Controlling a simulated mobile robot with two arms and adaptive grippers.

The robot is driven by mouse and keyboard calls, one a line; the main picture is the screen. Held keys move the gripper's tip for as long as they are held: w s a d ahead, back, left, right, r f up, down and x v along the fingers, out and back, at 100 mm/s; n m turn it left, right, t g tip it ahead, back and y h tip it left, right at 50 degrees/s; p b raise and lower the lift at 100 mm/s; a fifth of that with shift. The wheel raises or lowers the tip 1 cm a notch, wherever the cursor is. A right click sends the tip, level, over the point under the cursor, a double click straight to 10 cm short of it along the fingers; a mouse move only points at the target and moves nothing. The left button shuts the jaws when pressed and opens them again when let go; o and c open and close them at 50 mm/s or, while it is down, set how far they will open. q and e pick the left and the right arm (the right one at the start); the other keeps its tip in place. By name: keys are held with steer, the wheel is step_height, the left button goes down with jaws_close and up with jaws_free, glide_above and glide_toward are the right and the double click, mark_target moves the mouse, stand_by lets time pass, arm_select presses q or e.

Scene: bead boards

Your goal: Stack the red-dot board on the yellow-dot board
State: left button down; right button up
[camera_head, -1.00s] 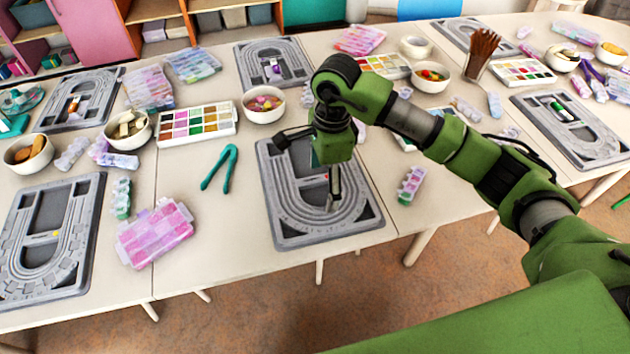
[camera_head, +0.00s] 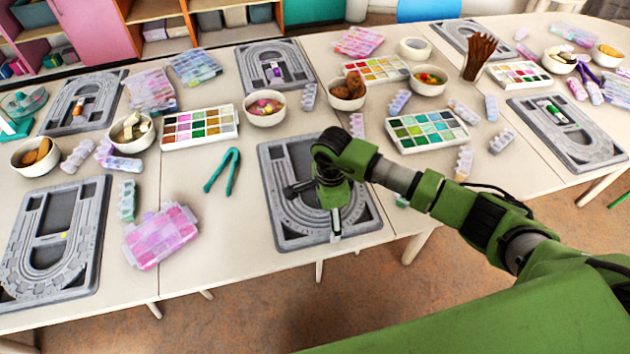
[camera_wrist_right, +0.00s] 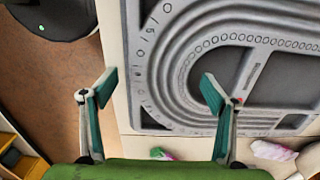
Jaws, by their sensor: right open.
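The yellow-dot board (camera_head: 88,215), grey with curved grooves, lies flat at the front left of the table, its small yellow dot showing. Another grey board (camera_head: 285,228) lies flat at the front middle, under my right gripper (camera_head: 336,224). In the right wrist view a small red spot shows on this board (camera_wrist_right: 205,40) beside one fingertip. There my right gripper (camera_wrist_right: 160,90) is open and empty. One finger is over the board's grooves and the other is outside its rim; contact cannot be told. My left gripper is not in view.
A pink bead case (camera_head: 160,236) and green tweezers (camera_head: 222,171) lie between the two boards. Bowls, a paint palette (camera_head: 199,126) and another palette (camera_head: 427,130) stand behind. More grey boards lie farther back and at the right. The table's front edge is close.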

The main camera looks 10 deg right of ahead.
steer(key=shift+f, duration=0.55)
steer(key=c, duration=1.3)
steer(key=shift+w, duration=0.1)
